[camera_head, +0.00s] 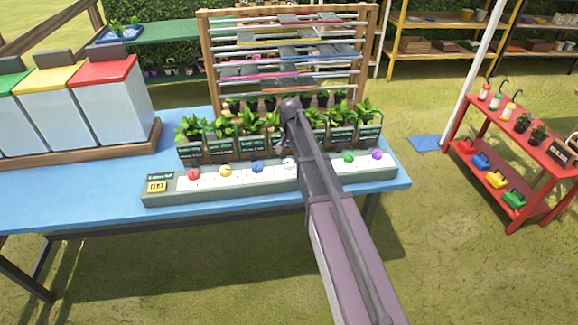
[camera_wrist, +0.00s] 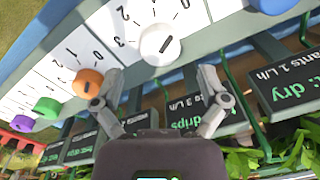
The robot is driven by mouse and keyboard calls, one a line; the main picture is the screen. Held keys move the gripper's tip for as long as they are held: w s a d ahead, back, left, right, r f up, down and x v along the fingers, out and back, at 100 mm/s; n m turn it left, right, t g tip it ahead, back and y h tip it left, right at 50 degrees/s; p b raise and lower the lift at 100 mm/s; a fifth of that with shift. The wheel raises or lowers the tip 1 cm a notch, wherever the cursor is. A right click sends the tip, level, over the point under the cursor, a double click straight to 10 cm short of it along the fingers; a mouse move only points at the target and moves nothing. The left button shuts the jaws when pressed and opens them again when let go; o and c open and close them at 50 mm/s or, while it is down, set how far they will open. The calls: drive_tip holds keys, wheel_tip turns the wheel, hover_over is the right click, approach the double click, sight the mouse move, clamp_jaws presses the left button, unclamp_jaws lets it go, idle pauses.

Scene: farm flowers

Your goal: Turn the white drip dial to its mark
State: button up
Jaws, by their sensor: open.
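The white drip dial (camera_wrist: 160,44) sits on a pale panel near the top middle of the wrist view, with a short dark slanted line on its face. Printed digits, among them 2 and 3, stand beside it. In the head view the white dial (camera_head: 289,163) shows just left of my arm. My gripper (camera_wrist: 160,82) is open and empty, its fingertips apart, just below the dial in the wrist view and not around it. In the head view my gripper's fingers are not clear. A dark card (camera_wrist: 185,103) behind the fingers partly reads "3 L/h".
A blue dial (camera_wrist: 272,5) and an orange dial (camera_wrist: 88,82) flank the white one. The long dial box (camera_head: 160,200) lies on the blue table (camera_head: 90,208). Potted plants (camera_head: 222,128) with cards stand behind it. Lidded bins (camera_head: 105,100) stand at the left.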

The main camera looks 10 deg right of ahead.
sight(289, 161)
drive_tip(key=shift+f+b, duration=1.6)
drive_tip(key=shift+f, duration=0.25)
drive_tip(key=shift+a, duration=0.1)
drive_tip(key=shift+c, duration=0.2)
drive_tip(key=c, duration=1.1)
